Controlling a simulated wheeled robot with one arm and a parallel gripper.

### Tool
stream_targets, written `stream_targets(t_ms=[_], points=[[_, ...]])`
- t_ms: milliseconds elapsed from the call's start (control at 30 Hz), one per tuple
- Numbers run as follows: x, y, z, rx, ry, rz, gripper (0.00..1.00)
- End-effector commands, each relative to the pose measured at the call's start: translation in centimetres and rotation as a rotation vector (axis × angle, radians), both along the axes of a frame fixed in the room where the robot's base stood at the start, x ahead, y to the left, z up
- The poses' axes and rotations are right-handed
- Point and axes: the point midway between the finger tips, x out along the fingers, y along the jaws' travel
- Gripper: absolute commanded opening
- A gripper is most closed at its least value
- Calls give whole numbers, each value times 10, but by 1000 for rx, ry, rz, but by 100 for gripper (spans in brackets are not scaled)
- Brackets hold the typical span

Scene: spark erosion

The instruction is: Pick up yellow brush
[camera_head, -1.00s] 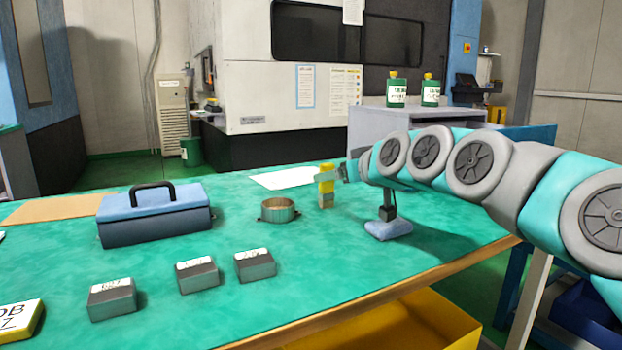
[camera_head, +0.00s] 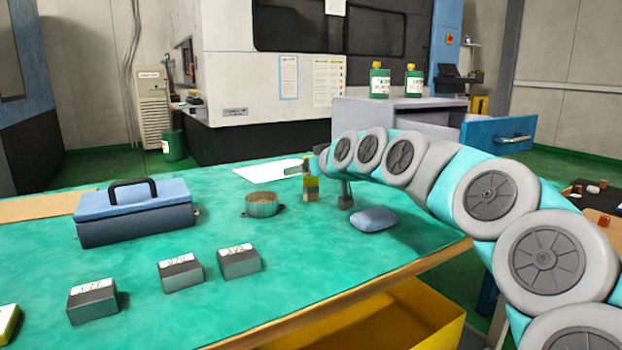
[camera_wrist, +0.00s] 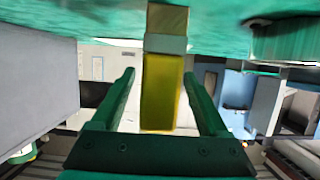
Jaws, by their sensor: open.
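The yellow brush (camera_head: 311,187) stands upright on the green table, past the round metal ring. It has a yellow upper part, a pale band and a tan lower end. In the head view my gripper (camera_head: 297,169) is at the brush's upper part and hides some of it. In the wrist view, where the table shows at the top, the yellow brush (camera_wrist: 161,88) lies between the two green fingers of my gripper (camera_wrist: 160,75). The fingers are open, with a visible gap on each side of the brush.
A round metal ring (camera_head: 262,204) is close to the brush on the left. A blue pad (camera_head: 375,219) lies to its right. A blue toolbox (camera_head: 135,215), several labelled grey blocks (camera_head: 181,273) and a white sheet (camera_head: 268,169) are also on the table (camera_head: 300,260). The front middle is clear.

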Motion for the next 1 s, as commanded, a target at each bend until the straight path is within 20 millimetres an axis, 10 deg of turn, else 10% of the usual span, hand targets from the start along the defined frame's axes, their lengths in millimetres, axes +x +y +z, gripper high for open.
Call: stream_targets(t_ms=[167, 833, 1000], points=[[0, 0, 0, 1, -1, 0, 76], [0, 0, 0, 0, 0, 0, 1], [0, 0, 0, 0, 0, 0, 0]])
